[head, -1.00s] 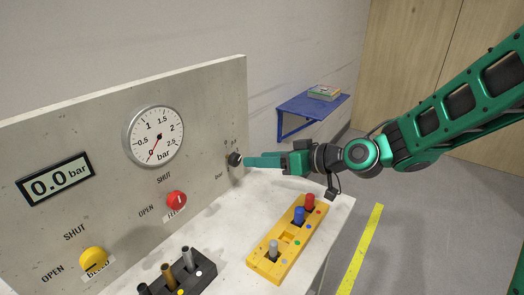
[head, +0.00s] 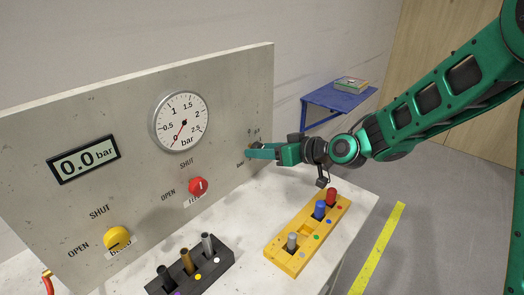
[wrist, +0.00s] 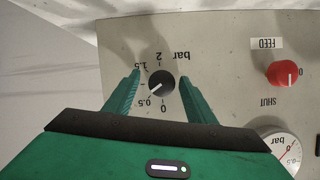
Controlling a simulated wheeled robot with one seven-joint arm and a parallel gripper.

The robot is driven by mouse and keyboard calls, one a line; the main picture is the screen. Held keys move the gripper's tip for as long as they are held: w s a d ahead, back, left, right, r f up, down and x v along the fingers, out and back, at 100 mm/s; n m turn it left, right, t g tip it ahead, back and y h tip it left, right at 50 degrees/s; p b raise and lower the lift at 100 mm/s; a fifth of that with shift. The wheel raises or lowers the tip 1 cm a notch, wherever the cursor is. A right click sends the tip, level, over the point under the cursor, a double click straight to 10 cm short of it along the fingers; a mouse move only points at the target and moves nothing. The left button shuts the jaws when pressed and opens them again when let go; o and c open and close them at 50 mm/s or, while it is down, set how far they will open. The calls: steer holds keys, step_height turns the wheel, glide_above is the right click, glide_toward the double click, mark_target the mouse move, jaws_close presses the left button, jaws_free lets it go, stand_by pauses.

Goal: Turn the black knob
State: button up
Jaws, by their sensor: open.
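The black knob (wrist: 161,84) is on the grey panel, inside a printed bar scale, in the wrist view. Its white pointer line points toward the 0.5 side of the scale. My gripper (wrist: 160,80) is open, with one green finger on each side of the knob and a gap visible on both sides. In the head view my gripper (head: 250,150) is at the right end of the panel and hides the knob.
The panel (head: 60,125) also carries a gauge (head: 181,122), a 0.0 bar display (head: 84,159), a red feed knob (head: 198,187) and a yellow bleed knob (head: 117,238). A yellow peg block (head: 281,257) and a black peg block (head: 212,266) stand on the table below.

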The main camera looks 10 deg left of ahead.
steer(key=shift+a, duration=0.1)
steer(key=c, duration=1)
steer(key=shift+w+n+t+h, duration=0.15)
steer(key=shift+n+t+h, duration=0.15)
steer(key=shift+n+t, duration=0.35)
steer(key=o, duration=1)
steer(key=v, duration=1.1)
steer(key=shift+w, duration=0.15)
